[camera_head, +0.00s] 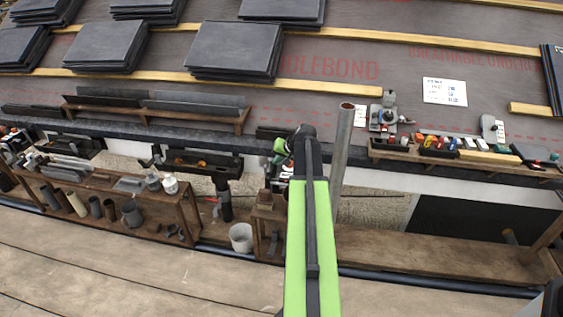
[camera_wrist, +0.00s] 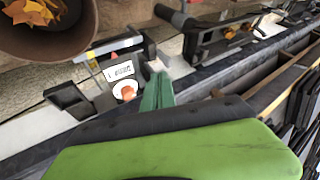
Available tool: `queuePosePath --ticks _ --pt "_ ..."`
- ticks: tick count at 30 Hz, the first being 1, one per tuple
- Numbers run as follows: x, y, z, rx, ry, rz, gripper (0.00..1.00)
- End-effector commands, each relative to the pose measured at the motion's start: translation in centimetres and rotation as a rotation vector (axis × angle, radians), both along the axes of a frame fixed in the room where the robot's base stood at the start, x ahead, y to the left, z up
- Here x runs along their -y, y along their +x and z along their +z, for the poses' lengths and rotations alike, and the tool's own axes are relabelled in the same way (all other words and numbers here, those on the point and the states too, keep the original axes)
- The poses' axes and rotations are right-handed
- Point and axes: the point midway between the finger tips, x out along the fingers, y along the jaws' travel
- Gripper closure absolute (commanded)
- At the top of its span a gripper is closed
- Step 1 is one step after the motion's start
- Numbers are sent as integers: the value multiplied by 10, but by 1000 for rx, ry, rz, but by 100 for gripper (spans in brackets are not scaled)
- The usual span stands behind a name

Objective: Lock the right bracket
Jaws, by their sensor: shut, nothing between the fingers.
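A bracket-like fixture (camera_wrist: 118,72) with a white label, an orange mark and a grey bar lies just left of my gripper in the wrist view. In the head view a small fixture (camera_head: 284,173) shows partly behind my arm. I cannot tell for certain that this is the right bracket, or whether it is locked. My gripper (camera_wrist: 157,92) is shut and empty, its green fingertips close beside the labelled fixture; contact cannot be told. In the head view my gripper (camera_head: 280,146) is small, at the roof edge. A second dark fixture (camera_wrist: 210,38) stands farther along the edge.
A grey upright pole (camera_head: 342,150) stands just right of my arm. A brown round container (camera_wrist: 45,28) with orange pieces is close at the wrist view's upper left. A tool shelf (camera_head: 460,155) lies right. A white bucket (camera_head: 241,237) stands below; slate stacks (camera_head: 235,50) lie above.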

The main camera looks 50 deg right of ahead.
Motion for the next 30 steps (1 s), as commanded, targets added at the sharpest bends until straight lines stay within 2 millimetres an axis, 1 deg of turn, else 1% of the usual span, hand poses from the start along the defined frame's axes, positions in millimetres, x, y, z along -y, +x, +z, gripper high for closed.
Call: queuePosePath --ticks 1,3,6,9,12,18,19,20,21,22,25,30 --pt "2 8 -18 0 0 2 100" --pt "3 17 -30 0 -1 3 100" --pt "4 28 -44 -1 1 2 100" --pt "4 36 -52 -1 1 3 100" --pt "4 39 -53 -1 1 3 100" --pt "3 39 -51 -1 1 3 100" --pt "37 46 -51 0 1 -2 100" --pt "22 41 -51 -1 0 0 100" --pt "15 39 -51 -1 0 1 100" --pt "12 39 -51 -3 -1 2 100" --pt "9 37 -50 -15 -8 -2 100" --pt "16 31 -48 -51 -29 -19 100"
